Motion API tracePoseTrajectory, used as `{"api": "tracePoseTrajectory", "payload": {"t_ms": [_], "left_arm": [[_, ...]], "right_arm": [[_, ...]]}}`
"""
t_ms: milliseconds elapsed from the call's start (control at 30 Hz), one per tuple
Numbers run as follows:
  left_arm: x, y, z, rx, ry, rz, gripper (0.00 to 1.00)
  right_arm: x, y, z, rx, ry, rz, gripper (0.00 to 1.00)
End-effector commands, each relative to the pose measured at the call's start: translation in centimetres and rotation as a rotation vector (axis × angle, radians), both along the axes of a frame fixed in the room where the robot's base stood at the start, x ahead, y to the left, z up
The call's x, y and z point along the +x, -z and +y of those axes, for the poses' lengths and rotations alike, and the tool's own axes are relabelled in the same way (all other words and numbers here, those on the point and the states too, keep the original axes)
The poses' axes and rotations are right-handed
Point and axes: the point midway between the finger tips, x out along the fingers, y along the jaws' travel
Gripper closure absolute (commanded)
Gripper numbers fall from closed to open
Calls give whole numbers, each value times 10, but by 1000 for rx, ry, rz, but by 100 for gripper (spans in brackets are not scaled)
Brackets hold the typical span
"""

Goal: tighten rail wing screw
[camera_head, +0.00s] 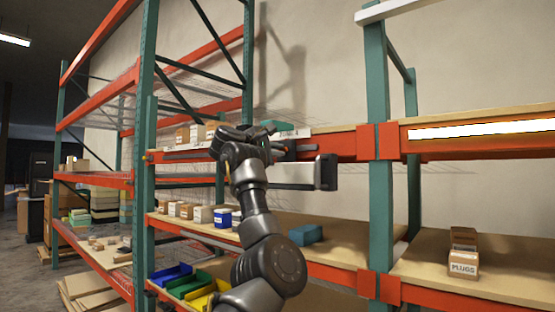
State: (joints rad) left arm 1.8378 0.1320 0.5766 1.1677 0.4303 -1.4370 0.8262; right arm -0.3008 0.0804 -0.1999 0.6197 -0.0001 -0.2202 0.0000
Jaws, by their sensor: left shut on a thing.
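My left gripper (222,146) is up at the orange front rail (345,145) of the rack, its arm rising from the bottom middle. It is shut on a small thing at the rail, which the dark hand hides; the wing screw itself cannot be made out. A dark bar (185,151) runs along the rail to the left of the hand. A grey bar with a black end bracket (326,172) sticks out to the right of the hand, below the rail. My right gripper is not in view.
A lit white strip (480,130) is on the right rail. Green posts (380,150) stand beside the bays. The lower shelf holds small boxes, a blue tub (223,218), a blue block (305,235) and a PLUGS box (463,264). Coloured bins (190,283) sit below.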

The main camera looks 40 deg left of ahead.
Motion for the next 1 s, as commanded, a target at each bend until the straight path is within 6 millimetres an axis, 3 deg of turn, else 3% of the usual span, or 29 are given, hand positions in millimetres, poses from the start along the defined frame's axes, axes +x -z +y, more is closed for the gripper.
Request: {"api": "tracePoseTrajectory", "payload": {"t_ms": [433, 1000], "left_arm": [[1, 4, 0, 243, 3, 10, 100], [2, 4, -1, 287, 5, 13, 100]], "right_arm": [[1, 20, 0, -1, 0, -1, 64], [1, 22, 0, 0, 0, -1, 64]]}}
